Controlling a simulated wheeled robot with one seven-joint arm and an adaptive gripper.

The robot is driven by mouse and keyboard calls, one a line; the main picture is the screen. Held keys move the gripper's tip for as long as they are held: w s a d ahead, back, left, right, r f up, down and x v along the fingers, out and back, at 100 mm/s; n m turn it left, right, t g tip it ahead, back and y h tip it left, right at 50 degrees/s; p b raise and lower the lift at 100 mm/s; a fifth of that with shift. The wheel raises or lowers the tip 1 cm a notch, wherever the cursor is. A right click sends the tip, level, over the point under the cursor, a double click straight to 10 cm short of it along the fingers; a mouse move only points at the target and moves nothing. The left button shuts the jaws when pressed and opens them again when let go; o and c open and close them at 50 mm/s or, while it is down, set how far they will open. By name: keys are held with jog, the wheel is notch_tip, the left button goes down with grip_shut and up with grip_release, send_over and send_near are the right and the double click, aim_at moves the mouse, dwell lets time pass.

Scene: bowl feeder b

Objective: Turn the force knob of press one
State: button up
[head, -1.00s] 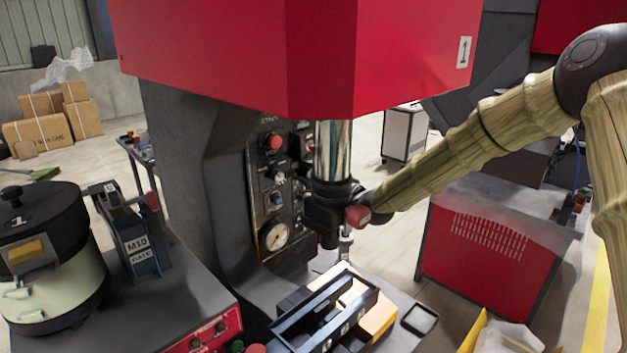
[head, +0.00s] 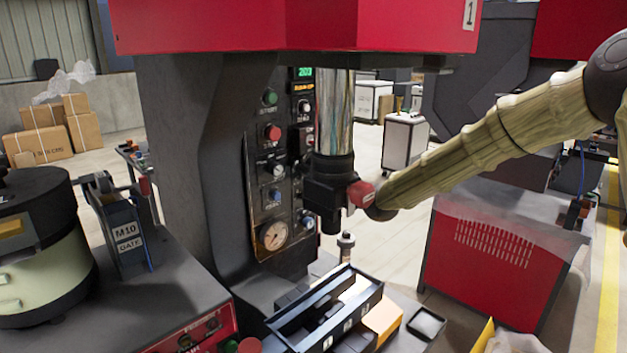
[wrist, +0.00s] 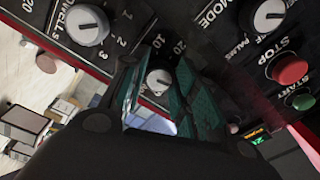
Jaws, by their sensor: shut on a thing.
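The force knob (wrist: 159,77) of press one is a small pale dial with a dark pointer line. It shows in the wrist view between the marks 10 and 20; its name label is hidden. My gripper (wrist: 158,88) has its teal-padded fingers on both sides of the knob and is shut on it. The control panel (head: 258,215) of the press stands behind and left of the column.
In the wrist view the dwell dial (wrist: 88,25), mode dial (wrist: 265,15), red stop button (wrist: 290,69) and green start button (wrist: 301,101) surround the knob. A black-framed tray (head: 340,325) lies below the column. An M10 gate (head: 128,240) stands left.

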jog(key=n, duration=0.1)
jog(key=n+b, duration=0.1)
jog(key=shift+w+d+n, duration=0.15)
jog(key=shift+w+n, duration=0.05)
jog(key=shift+n, duration=0.2)
jog(key=n+b, duration=0.2)
jog(key=n, duration=0.1)
jog(key=shift+n, duration=0.4)
jog(key=shift+c, duration=0.3)
jog(key=n+b, duration=0.2)
jog(key=n, duration=0.1)
jog(key=n+b, duration=0.1)
jog(key=n, duration=0.2)
jog(key=shift+n+g+y+b, duration=0.3)
jog(key=shift+n+b, duration=0.05)
jog(key=shift+n, duration=0.05)
jog(key=shift+f, duration=0.1)
jog(key=o, duration=0.8)
jog(key=v, duration=1.2)
